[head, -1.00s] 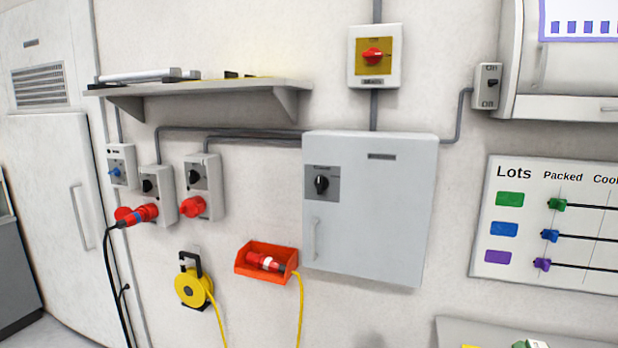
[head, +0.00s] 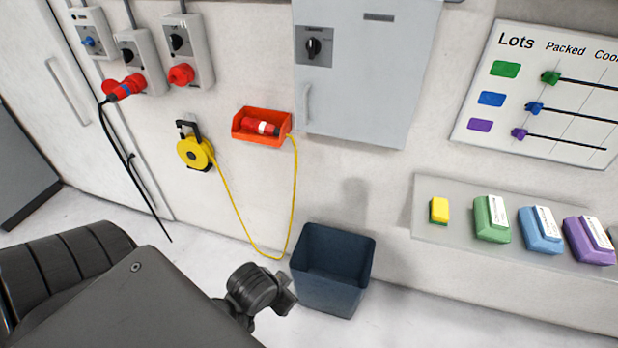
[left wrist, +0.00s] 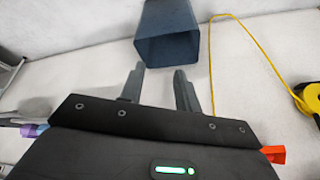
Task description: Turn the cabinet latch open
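The grey cabinet (head: 365,90) hangs on the wall in the upper middle of the head view, its top cut off. Its door looks shut. The latch is a black knob (head: 313,47) on a dark grey plate at the door's upper left, its grip looking roughly upright. A pale vertical handle (head: 308,105) is below it. In the left wrist view my left gripper (left wrist: 159,69) has its two fingers apart with nothing between them. It points towards the bin, away from the latch. My left arm fills the lower left of the head view. My right gripper is not in view.
A dark blue bin (head: 333,268) stands on the floor below the cabinet. An orange holder (head: 262,127) and yellow cable reel (head: 195,153) are on the wall to its left. A shelf (head: 425,222) with coloured boxes juts out at the right.

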